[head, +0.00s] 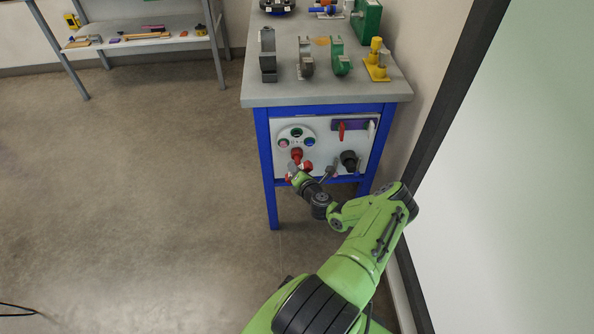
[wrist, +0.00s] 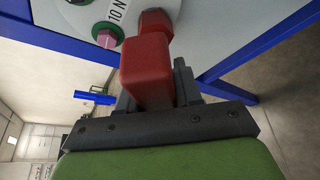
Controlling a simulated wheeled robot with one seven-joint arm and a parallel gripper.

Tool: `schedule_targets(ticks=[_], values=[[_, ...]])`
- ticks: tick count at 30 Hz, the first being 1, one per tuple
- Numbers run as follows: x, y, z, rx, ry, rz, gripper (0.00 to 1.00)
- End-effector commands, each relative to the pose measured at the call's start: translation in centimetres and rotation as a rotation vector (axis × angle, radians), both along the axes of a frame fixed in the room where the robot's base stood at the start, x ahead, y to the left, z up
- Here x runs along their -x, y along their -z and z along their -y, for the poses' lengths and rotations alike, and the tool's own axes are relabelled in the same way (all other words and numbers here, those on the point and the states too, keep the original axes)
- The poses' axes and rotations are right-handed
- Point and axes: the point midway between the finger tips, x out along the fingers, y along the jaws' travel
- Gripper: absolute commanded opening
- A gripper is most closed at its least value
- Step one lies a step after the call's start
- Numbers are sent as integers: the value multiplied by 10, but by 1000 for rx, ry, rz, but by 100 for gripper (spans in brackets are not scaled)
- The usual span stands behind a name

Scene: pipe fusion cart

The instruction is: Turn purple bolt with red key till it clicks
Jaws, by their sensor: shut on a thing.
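My gripper (head: 297,174) is at the front panel of the cart, low and left. In the wrist view its dark jaws (wrist: 155,92) are shut on the block-shaped handle of the red key (wrist: 147,72). The key's red six-sided head (wrist: 156,22) points at the panel beside a round white plate (head: 297,134). Whether it sits over a bolt is hidden. A pink-purple bolt (wrist: 107,39) in a green ring shows apart from the key head, left of it in the wrist view. A pinkish bolt (head: 283,143) also shows at the plate's left in the head view.
A purple rack (head: 360,124) with a red handle (head: 341,131) is at the panel's upper right, above a black knob (head: 349,159). Red parts (head: 307,167) are close beside my gripper. Clamps stand on the grey cart top (head: 330,92).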

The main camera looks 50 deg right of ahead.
Motion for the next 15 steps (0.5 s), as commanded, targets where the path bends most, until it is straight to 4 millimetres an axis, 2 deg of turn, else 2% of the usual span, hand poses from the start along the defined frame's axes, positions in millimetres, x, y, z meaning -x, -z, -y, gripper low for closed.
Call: schedule_targets(ticks=[15], values=[[-1,0,-1,-147,0,167,0]])
